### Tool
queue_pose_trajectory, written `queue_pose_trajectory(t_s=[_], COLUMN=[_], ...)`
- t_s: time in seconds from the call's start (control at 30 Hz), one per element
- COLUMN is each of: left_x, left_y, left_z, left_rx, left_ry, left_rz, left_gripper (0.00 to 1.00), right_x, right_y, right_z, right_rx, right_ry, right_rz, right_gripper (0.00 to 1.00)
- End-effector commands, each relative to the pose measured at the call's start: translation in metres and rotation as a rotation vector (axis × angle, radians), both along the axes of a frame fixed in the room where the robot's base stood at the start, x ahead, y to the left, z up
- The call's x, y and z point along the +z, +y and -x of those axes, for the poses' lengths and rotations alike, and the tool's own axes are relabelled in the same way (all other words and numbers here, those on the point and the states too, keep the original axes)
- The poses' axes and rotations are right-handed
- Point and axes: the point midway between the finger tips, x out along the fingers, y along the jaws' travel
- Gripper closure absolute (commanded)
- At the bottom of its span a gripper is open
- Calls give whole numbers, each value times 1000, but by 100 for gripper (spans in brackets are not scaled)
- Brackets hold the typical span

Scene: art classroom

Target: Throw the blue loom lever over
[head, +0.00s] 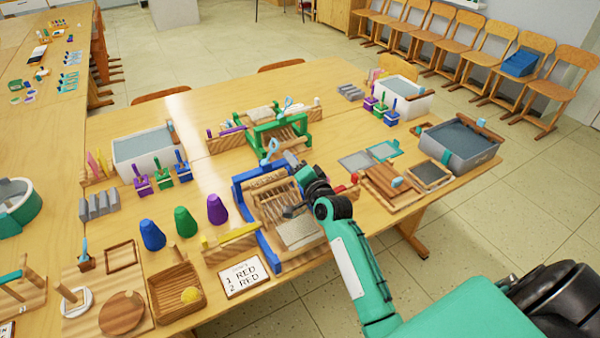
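The blue loom (243,200) stands on the wooden table, with a blue frame, wooden bars and a pale woven piece at its front. A light-blue lever (270,149) with a looped top rises at the loom's back edge. The dark wrist hides the loom's right side. The fingers are small and dark, so I cannot tell whether they are open or shut. My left gripper is out of view.
A green loom (262,137) with a similar lever stands just behind. Blue, green and purple cones (217,209) stand at left. A grey tub (460,146) and wooden frames are at right.

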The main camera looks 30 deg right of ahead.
Motion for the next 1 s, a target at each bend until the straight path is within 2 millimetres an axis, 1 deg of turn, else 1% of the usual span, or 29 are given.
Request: queue_pose_trajectory(t_s=[0.03,0.1,0.3,0.87,0.97,1.0], left_x=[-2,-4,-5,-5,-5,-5], left_y=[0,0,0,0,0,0], left_z=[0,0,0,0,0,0], left_rx=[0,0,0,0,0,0], left_ry=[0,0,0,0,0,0], left_rz=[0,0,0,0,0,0], left_gripper=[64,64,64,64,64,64], right_x=[-2,-1,0,0,-6,-13], right_y=[0,-1,-1,-1,5,10], right_z=[9,18,33,35,42,48], right_rx=[0,-1,0,0,18,34], right_ry=[0,0,0,1,29,58], right_rz=[0,0,0,1,36,68], right_gripper=[64,64,64,64,64,64])
